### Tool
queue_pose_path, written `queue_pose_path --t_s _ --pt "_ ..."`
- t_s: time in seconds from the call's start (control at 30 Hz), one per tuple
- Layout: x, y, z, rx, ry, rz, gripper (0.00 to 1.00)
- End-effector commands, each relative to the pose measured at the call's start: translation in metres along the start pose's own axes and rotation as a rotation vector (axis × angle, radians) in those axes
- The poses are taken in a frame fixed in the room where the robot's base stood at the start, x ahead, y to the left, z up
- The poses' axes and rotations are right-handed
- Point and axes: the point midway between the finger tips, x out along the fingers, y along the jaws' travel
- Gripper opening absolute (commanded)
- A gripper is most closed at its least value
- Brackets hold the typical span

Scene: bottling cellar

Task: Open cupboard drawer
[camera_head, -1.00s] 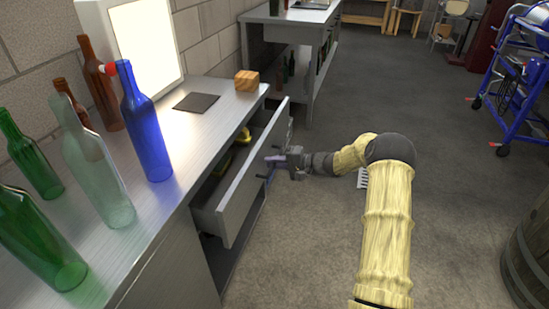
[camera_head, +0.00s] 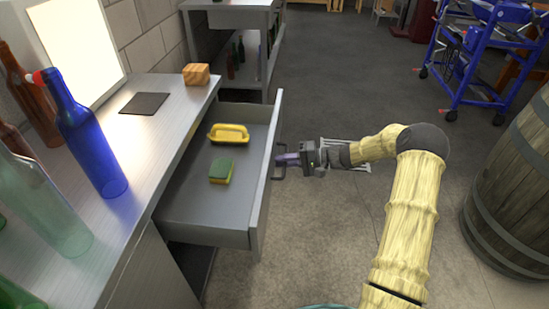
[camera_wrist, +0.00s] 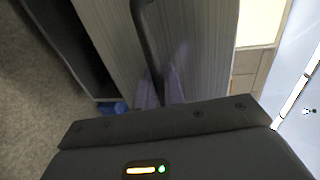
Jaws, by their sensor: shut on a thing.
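The cupboard drawer (camera_head: 208,222) is pulled well out from under the metal counter (camera_head: 150,188). Inside it lie a yellow brush-like object (camera_head: 229,133) and a green and yellow sponge (camera_head: 221,171). My gripper (camera_head: 284,160) is at the outer side of the drawer front, shut on the dark bar handle (camera_head: 277,175). In the wrist view the handle (camera_wrist: 146,38) runs down between the purple fingers (camera_wrist: 161,90), against the grey drawer front (camera_wrist: 195,50). The fingertips' exact contact is partly hidden by the gripper body.
A blue bottle (camera_head: 85,140), a clear bottle (camera_head: 42,205), brown bottles, a dark square mat (camera_head: 145,103) and a wooden block (camera_head: 196,74) stand on the counter. A barrel (camera_head: 515,195) and blue trolley (camera_head: 480,50) stand at right. The floor between is mostly clear.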

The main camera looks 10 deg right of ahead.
Motion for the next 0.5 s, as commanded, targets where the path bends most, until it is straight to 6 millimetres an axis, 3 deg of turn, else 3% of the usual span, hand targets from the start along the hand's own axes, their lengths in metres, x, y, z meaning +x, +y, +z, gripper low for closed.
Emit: queue_pose_path --t_s 0.13,0.5 --pt "-0.0104 -0.0017 -0.005 -0.006 0.014 0.0 0.0" --pt "-0.0129 -0.0012 -0.0052 -0.007 0.015 0.0 0.0"
